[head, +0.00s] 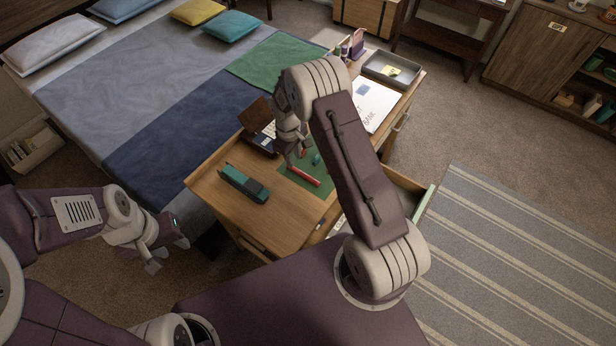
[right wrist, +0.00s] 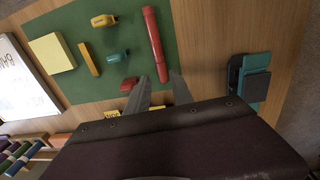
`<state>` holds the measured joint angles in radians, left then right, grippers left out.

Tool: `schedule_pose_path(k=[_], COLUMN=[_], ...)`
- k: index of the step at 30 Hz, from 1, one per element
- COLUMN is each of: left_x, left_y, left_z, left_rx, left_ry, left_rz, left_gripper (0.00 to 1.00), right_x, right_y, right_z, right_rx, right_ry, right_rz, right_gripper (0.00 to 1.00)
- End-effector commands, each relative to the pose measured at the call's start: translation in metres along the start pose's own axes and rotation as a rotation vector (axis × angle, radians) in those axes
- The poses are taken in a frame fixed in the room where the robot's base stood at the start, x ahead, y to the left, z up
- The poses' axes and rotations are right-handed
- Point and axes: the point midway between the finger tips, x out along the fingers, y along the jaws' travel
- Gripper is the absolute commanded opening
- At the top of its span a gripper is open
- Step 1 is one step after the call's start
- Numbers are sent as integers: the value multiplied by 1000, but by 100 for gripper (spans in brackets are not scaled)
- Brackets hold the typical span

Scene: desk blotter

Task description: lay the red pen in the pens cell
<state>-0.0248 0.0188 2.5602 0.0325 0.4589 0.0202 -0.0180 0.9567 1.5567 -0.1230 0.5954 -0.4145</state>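The red pen (right wrist: 154,45) lies on the green blotter (right wrist: 190,92) on the desk; in the head view the pen (head: 305,176) shows just beyond my right arm. My right gripper (right wrist: 160,76) is open, its two fingers apart on either side of the pen's near end. I cannot tell how far above the pen the fingers are. In the head view my right arm hides part of the blotter and the desk. My left gripper (head: 167,256) is empty, with its fingers apart, off the desk's left side near the bed. I cannot identify the pens cell; an open drawer (head: 424,204) is mostly hidden behind my right arm.
A teal and dark stapler (head: 243,183) lies left of the blotter. The blotter also holds a yellow pad (right wrist: 52,53), an orange stick (right wrist: 89,59), and small yellow (right wrist: 103,20), teal (right wrist: 117,55) and red (right wrist: 130,83) items. A grey tray (head: 372,72) stands at the desk's far end.

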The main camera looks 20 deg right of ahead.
Motion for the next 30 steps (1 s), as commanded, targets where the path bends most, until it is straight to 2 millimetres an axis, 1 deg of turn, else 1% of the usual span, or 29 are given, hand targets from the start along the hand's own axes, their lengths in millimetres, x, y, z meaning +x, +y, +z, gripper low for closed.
schedule_pose_path(k=[2, 7, 11, 13, 15, 18, 23, 24, 26, 30], left_x=[-2, -3, -8, -8, -9, -9, -8, -8, -8, -8], left_y=[0, 0, 0, 0, 0, 0, 0, 0, 0, 0], left_z=[0, 0, -1, -1, -1, -1, -1, -1, -1, -1], left_rx=[0, 0, 0, 0, 0, 0, 0, 0, 0, 0], left_ry=[0, 0, 0, 0, 0, 0, 0, 0, 0, 0], left_rz=[0, 0, 0, 0, 0, 0, 0, 0, 0, 0], left_gripper=[36, 36, 36, 36, 36, 36, 36, 36, 36, 36], right_x=[8, 15, 38, 51, 59, 64, 63, 63, 63, 63], right_y=[0, 0, -3, -3, -3, -3, -3, -3, -3, -3], right_z=[0, 0, 4, 3, 3, 2, 2, 2, 2, 2], right_rx=[1, 1, 1, 1, 1, 1, 1, 1, 1, 1], right_ry=[0, 1, -3, 0, 0, 3, 3, 3, 3, 3], right_rz=[0, 1, -2, -1, 0, 1, 1, 1, 1, 1], right_gripper=[28, 28, 28, 28, 28, 28, 28, 17, 0, 0])
